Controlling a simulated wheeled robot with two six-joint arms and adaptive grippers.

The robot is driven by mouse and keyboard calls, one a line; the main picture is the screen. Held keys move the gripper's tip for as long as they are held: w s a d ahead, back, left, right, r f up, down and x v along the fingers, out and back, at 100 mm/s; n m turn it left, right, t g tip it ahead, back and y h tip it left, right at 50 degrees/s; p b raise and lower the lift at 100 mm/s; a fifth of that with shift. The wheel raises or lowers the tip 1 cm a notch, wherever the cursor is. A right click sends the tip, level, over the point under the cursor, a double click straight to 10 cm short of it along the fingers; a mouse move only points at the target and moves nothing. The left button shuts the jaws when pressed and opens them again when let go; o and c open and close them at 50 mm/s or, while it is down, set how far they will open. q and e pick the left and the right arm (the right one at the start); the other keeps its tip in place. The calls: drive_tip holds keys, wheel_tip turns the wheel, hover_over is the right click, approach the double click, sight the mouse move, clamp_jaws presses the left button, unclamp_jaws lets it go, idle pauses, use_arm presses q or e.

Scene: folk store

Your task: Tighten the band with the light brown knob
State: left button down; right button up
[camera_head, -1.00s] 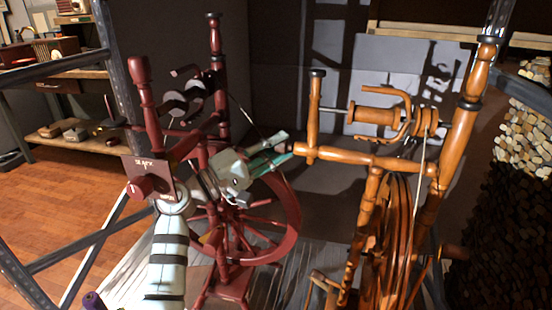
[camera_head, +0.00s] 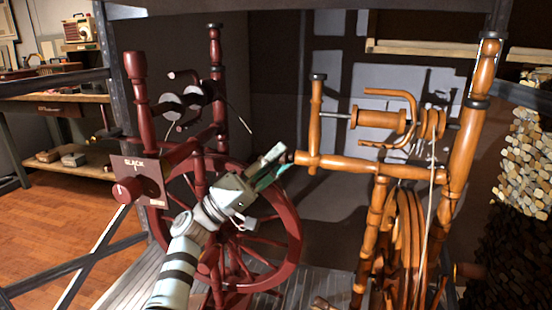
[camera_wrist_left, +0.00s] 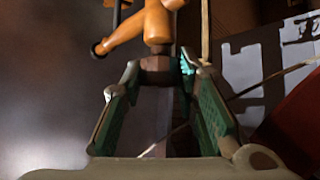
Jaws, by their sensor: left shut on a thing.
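The light brown spinning wheel (camera_head: 390,165) stands at the right in the head view, a red-brown one (camera_head: 240,240) at the left. My left gripper (camera_head: 278,162) is at the left end of the light brown wheel's crossbar (camera_head: 335,163). In the left wrist view the gripper (camera_wrist_left: 158,75) has its green-padded fingers shut on the knob (camera_wrist_left: 157,66) at that end, with the orange turned wood just beyond. The knob is mostly hidden by the fingers in the head view. The drive band (camera_head: 432,190) runs from the bobbin pulley down to the wheel. My right gripper is not in view.
A metal frame post (camera_head: 110,70) stands at the left. Stacked logs (camera_head: 525,150) are at the far right.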

use_arm(q)
drive_tip(key=shift+f, duration=0.1)
idle(0.4)
drive_tip(key=c, duration=1.2)
unclamp_jaws()
drive_tip(key=shift+c, duration=0.2)
drive_tip(key=s+a, duration=0.3)
drive_tip(key=a, duration=0.9)
drive_tip(key=shift+s+a+f, duration=0.25)
drive_tip(key=shift+s+f, duration=0.05)
drive_tip(key=shift+s, duration=0.1)
